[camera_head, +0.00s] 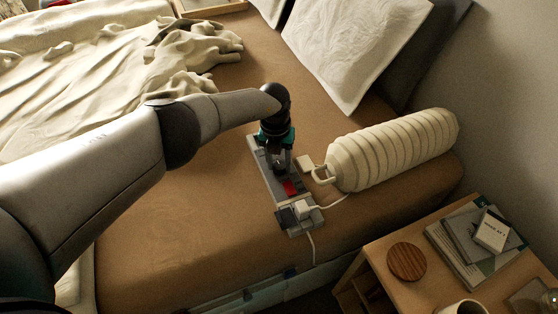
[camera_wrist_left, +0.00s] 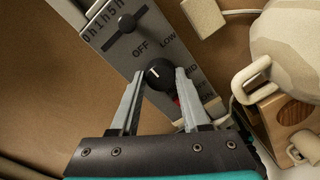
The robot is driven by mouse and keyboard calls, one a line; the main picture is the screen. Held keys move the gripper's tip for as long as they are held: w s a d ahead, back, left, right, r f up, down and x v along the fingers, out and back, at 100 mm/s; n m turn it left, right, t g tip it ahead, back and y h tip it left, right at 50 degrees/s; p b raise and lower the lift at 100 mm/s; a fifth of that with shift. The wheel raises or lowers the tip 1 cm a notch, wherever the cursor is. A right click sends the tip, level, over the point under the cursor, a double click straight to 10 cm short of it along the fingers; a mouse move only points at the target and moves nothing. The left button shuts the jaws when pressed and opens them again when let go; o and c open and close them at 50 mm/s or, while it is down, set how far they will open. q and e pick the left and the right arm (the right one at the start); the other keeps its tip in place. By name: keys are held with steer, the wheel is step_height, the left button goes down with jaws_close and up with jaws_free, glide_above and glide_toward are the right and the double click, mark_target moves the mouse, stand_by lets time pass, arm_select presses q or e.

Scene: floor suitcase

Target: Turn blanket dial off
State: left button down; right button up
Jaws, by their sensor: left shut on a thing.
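The grey blanket control panel (camera_head: 261,156) lies on the brown mattress. In the left wrist view its face (camera_wrist_left: 118,52) carries a slider, the words OFF and LOW, and a black round dial (camera_wrist_left: 160,75). The dial's white mark is on its upper-left side, towards OFF. My left gripper (camera_head: 279,168) points down over the panel. In the left wrist view its two fingers (camera_wrist_left: 159,85) sit on either side of the dial and are shut on it. The fingers hide part of the lower labels. My right gripper is not in view.
A red switch (camera_head: 291,188) and a white plug with cord (camera_head: 304,209) are at the panel's near end. A ribbed cream bottle (camera_head: 395,150) lies close on the right. A nightstand (camera_head: 385,262) holds books (camera_head: 462,250) and a wooden disc (camera_head: 406,262). The mattress left of the panel is clear.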

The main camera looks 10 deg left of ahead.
mark_target(278, 165)
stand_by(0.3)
arm_select(q)
steer(key=shift+c, duration=1.9)
jaws_free()
steer(key=shift+r, duration=0.15)
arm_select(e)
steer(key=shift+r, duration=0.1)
arm_select(q)
steer(key=shift+r, duration=0.2)
step_height(278, 165, up, 4)
steer(key=p, duration=0.2)
steer(key=shift+a+f+p, duration=0.15)
steer(key=shift+f+p, duration=0.1)
steer(key=shift+p, duration=0.05)
steer(key=shift+r, duration=0.35)
steer(key=shift+r+p, duration=0.4)
steer(key=shift+p, duration=0.05)
steer(key=shift+a+r+p, duration=0.1)
steer(key=shift+r+p, duration=0.3)
steer(key=shift+r, duration=0.55)
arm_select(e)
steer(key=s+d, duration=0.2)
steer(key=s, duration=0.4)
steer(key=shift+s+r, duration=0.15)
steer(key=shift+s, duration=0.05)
